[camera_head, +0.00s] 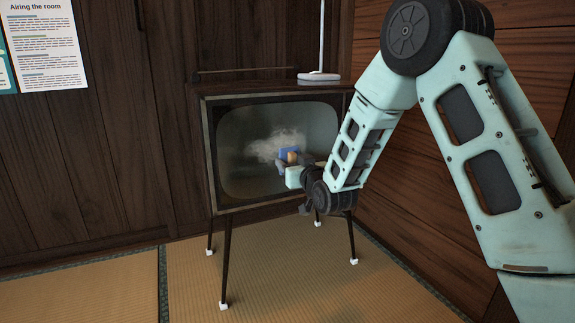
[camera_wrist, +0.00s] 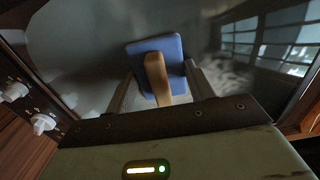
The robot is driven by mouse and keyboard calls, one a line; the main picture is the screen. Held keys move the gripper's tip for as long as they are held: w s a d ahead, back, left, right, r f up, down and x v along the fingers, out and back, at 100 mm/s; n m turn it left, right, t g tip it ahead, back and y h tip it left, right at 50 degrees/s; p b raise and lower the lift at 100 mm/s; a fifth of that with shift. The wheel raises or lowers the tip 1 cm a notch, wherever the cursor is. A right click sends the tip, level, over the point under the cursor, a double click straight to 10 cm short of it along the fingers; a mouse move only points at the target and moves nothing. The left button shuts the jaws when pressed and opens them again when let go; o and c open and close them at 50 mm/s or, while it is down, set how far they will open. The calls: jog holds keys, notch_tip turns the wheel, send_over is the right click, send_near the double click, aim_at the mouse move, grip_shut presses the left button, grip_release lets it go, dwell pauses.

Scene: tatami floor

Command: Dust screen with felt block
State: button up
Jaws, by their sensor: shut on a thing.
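An old television on thin legs stands against the wood wall, and its dark screen (camera_head: 240,125) faces me. A pale, cloudy dust patch (camera_head: 272,146) lies on the screen just left of and above the felt block. The blue felt block (camera_head: 289,152) with a wooden handle is at the screen; the wrist view shows the blue block (camera_wrist: 172,50) and its handle (camera_wrist: 157,75) more closely. My gripper (camera_head: 292,163) is shut on the handle. The block appears against the glass, but exact contact is hard to tell. In the wrist view dust shows to the block's right.
An antenna with a white base (camera_head: 318,76) stands on top of the television. Knobs (camera_wrist: 42,124) line the screen's left side in the wrist view. A printed poster (camera_head: 44,45) hangs at upper left. The tatami floor (camera_head: 90,290) at left is clear.

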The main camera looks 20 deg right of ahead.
aim_at(305, 143)
jog(key=shift+d+r+p, duration=0.25)
jog(key=shift+d+r, duration=0.1)
jog(key=shift+d, duration=0.6)
jog(key=shift+d+r+p, duration=0.2)
jog(key=shift+d+r, duration=0.2)
jog(key=shift+d, duration=0.5)
jog(key=shift+d+r+p, duration=0.25)
jog(key=shift+d+r, duration=0.1)
jog(key=shift+d, duration=0.6)
jog(key=shift+a+b, duration=0.35)
jog(key=shift+a, duration=5.3)
jog(key=shift+s+a, duration=0.1)
jog(key=shift+a, duration=3.1)
jog(key=shift+r+p, duration=0.85)
jog(key=shift+r, duration=0.15)
jog(key=shift+d+b, duration=0.35)
jog(key=shift+d, duration=2.2)
jog(key=shift+w+d, duration=0.15)
jog(key=shift+d, duration=0.7)
jog(key=shift+w+d, duration=0.1)
jog(key=shift+d, duration=0.7)
jog(key=shift+s+d+b, duration=0.2)
jog(key=shift+d+b, duration=0.2)
jog(key=shift+d, duration=2.55)
jog(key=shift+w+d, duration=0.1)
jog(key=shift+d, duration=1.5)
jog(key=shift+r+p, duration=0.55)
jog(key=shift+r, duration=0.5)
